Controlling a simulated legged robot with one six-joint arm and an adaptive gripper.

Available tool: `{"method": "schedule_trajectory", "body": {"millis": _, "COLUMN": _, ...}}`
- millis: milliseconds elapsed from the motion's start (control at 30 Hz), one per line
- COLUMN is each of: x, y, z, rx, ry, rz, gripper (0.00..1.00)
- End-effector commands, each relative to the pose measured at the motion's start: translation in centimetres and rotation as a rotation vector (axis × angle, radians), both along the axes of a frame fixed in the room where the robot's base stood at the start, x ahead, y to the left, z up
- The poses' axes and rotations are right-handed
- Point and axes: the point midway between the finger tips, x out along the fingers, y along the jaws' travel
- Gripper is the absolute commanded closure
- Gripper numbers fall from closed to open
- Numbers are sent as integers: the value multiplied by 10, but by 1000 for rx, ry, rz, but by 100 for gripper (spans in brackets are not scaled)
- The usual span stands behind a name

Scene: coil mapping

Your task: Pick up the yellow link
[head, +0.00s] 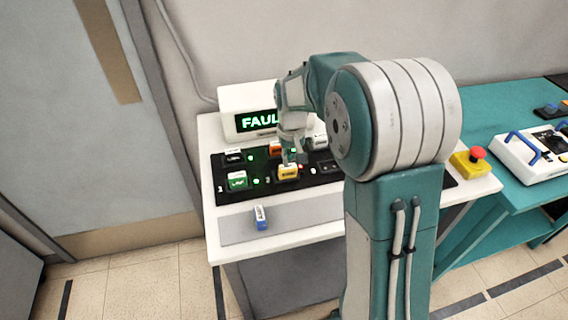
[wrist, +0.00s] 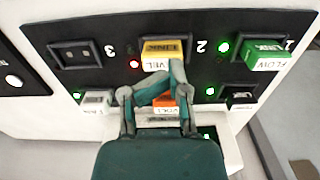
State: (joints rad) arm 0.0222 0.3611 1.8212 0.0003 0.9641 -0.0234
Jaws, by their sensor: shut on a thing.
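The yellow link (head: 288,172) is at position 2 in the front row of the black panel, marked VEL in the wrist view (wrist: 165,48). My gripper (head: 294,158) reaches down onto it from above and behind. Its fingers (wrist: 163,72) are closed together at the link's near edge in the wrist view, shut on it. The fingers hide part of the link and part of the orange link (wrist: 163,105). I cannot tell whether the yellow link is lifted from its socket. A red light (wrist: 134,64) glows beside it.
A green link (head: 237,180) sits at position 1, and position 3 is an empty socket (wrist: 76,54). Black (head: 234,157) and white (wrist: 97,99) links stand in the back row. A blue link (head: 261,217) lies on the grey front ledge. A FAULT display (head: 250,122) stands behind.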

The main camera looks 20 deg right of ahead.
Motion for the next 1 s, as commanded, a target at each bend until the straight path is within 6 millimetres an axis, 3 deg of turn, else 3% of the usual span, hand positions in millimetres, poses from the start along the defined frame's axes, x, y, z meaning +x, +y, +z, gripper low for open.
{"method": "schedule_trajectory", "body": {"millis": 100, "x": -23, "y": -10, "z": 26, "rx": 1, "ry": -6, "rz": -3, "gripper": 100}}
{"method": "schedule_trajectory", "body": {"millis": 433, "x": -83, "y": -29, "z": 53, "rx": 0, "ry": -6, "rz": -3, "gripper": 100}}
{"method": "schedule_trajectory", "body": {"millis": 633, "x": -97, "y": -33, "z": 59, "rx": 0, "ry": -5, "rz": -1, "gripper": 100}}
{"method": "schedule_trajectory", "body": {"millis": 933, "x": -99, "y": -34, "z": 60, "rx": 0, "ry": -4, "rz": -1, "gripper": 100}}
{"method": "schedule_trajectory", "body": {"millis": 967, "x": -99, "y": -34, "z": 60, "rx": 0, "ry": -4, "rz": -1, "gripper": 70}}
{"method": "schedule_trajectory", "body": {"millis": 1000, "x": -99, "y": -34, "z": 60, "rx": 0, "ry": -4, "rz": -1, "gripper": 53}}
